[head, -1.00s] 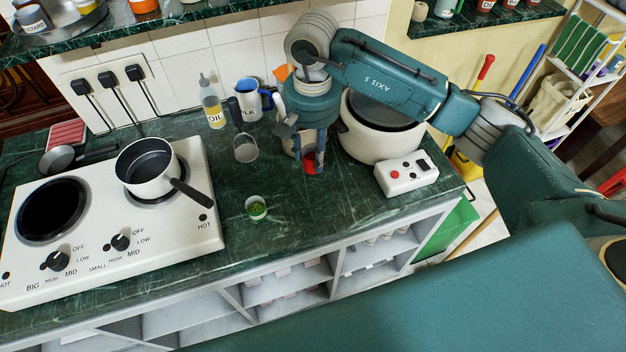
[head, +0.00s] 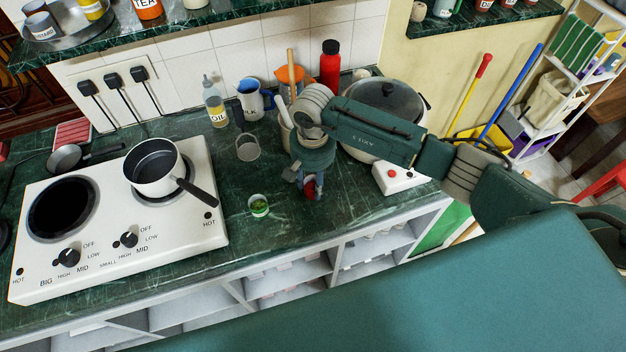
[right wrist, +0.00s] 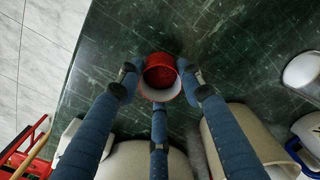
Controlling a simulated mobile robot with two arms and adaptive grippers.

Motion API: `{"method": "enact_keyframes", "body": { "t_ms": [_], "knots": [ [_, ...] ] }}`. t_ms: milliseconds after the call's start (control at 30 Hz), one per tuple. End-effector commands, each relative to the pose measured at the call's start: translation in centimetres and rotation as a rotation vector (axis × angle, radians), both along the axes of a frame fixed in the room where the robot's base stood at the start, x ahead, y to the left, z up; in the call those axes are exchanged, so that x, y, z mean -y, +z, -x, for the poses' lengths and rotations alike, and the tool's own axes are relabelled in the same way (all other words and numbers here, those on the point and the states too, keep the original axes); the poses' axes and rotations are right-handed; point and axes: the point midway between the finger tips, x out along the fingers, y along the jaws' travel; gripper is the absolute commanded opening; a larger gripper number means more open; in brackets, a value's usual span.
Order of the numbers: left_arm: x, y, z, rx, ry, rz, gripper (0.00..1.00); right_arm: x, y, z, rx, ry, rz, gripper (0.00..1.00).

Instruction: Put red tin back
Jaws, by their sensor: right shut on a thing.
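The red tin (head: 310,194) is at the tips of my right gripper (head: 310,188) above the front half of the dark green counter (head: 222,255), mostly hidden by the fingers in the head view. In the right wrist view the tin (right wrist: 160,75) is round and red with a pale rim and sits between the three fingers of my right gripper (right wrist: 160,85), which are shut on it. I cannot tell whether its bottom touches the counter. My left gripper is not in view.
A small cup with green contents (head: 259,206) stands left of the gripper. A lidded cooker (head: 385,100) and a white control box (head: 395,178) are to the right. A tall red bottle (head: 330,66), oil bottle (head: 214,104) and milk jug (head: 250,100) stand behind. The hob (head: 100,240) is left.

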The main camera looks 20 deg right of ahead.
Motion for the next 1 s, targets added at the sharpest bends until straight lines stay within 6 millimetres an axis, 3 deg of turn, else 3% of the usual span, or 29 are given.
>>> {"method": "enact_keyframes", "body": {
  "t_ms": [167,200,267,667,767,1000],
  "knots": [
    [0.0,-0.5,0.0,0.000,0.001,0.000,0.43,0.0,-0.4,0.0,0.000,0.000,0.001,0.17],
    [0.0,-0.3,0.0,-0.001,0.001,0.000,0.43,0.0,-0.2,0.0,0.000,-0.001,0.001,0.45],
    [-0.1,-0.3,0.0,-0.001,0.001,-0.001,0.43,0.0,-0.2,0.0,0.000,-0.001,0.001,0.56],
    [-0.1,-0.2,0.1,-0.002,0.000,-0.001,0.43,0.0,0.4,-0.1,0.002,0.000,0.001,0.56],
    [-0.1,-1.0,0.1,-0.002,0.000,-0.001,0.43,0.1,1.7,-0.2,0.005,0.000,0.000,0.56],
    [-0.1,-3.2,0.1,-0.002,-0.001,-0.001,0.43,0.0,6.9,-0.2,0.007,0.001,0.001,0.56]
  ]
}}
